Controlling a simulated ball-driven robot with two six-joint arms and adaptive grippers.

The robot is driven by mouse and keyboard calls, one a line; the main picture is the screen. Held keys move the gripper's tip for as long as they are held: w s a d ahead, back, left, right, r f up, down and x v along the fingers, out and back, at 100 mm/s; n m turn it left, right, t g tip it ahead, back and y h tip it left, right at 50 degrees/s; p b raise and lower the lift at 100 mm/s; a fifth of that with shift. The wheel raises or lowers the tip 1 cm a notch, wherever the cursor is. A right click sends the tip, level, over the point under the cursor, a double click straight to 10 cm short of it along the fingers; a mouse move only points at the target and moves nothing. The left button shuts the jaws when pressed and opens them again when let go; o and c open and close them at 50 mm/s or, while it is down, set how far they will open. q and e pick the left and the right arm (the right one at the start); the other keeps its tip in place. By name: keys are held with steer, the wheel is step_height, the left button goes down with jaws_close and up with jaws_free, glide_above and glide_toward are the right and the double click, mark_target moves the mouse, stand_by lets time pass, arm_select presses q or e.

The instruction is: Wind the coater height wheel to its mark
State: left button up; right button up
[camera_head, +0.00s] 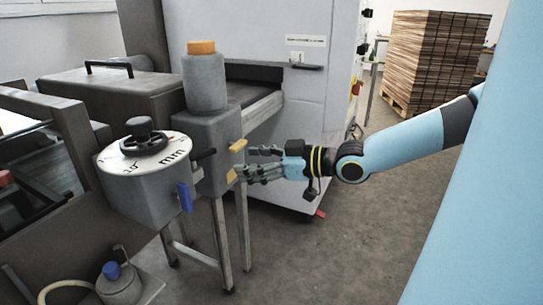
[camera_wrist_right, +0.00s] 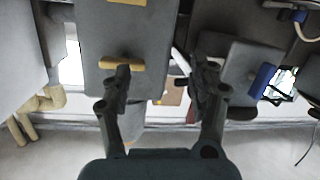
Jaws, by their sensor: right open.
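The coater height wheel (camera_head: 144,144) is a small black handwheel with a grey knob on top. It sits on a white round dial (camera_head: 117,162) with black numbers and "mm", on a grey housing (camera_head: 150,193). The dial's mark is too small to make out clearly. My right gripper (camera_head: 246,164) is open and empty, to the right of the wheel and apart from it, close to a grey block with yellow handles. In the right wrist view, my open fingers (camera_wrist_right: 164,78) are in front of the machine, and the wheel cannot be made out. My left gripper is not in view.
A blue lever (camera_head: 184,197) hangs on the dial housing's right side. A yellow handle (camera_head: 238,146) sticks out of the grey block (camera_head: 215,130) between gripper and dial. An orange-capped cylinder (camera_head: 204,85) stands above it. Open floor (camera_head: 300,260) lies in front.

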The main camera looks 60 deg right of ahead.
steer(key=s+d+f+g+h, duration=0.1)
steer(key=s+d+f+h, duration=0.1)
steer(key=d+f, duration=0.2)
step_height(320, 180, down, 3)
steer(key=shift+s+d+f+m, duration=0.15)
steer(key=shift+s+m, duration=0.05)
steer(key=shift+m, duration=0.2)
steer(key=s+a+f+m+g+h+b, duration=0.15)
steer(key=s+f, duration=0.25)
steer(key=f, duration=0.6)
steer(key=s+a+f+m+g+h+b, duration=0.1)
steer(key=s+a+f+g, duration=0.2)
steer(key=f, duration=0.6)
steer(key=s+a+f+m+g+h+b, duration=0.1)
steer(key=s+a+f+m, duration=0.3)
steer(key=f, duration=0.6)
steer(key=s+a+f+n+g+y, duration=0.2)
steer(key=s+a+f+g, duration=0.3)
steer(key=s+a+f, duration=0.6)
steer(key=s+a+f+n+g, duration=0.1)
steer(key=s+a+f+g, duration=0.1)
steer(key=s, duration=1)
steer(key=shift+a+f+g+b, duration=0.2)
steer(key=shift+f+g+b, duration=0.35)
steer(key=shift+f, duration=0.5)
steer(key=shift+o, duration=0.2)
steer(key=shift+s, duration=0.1)
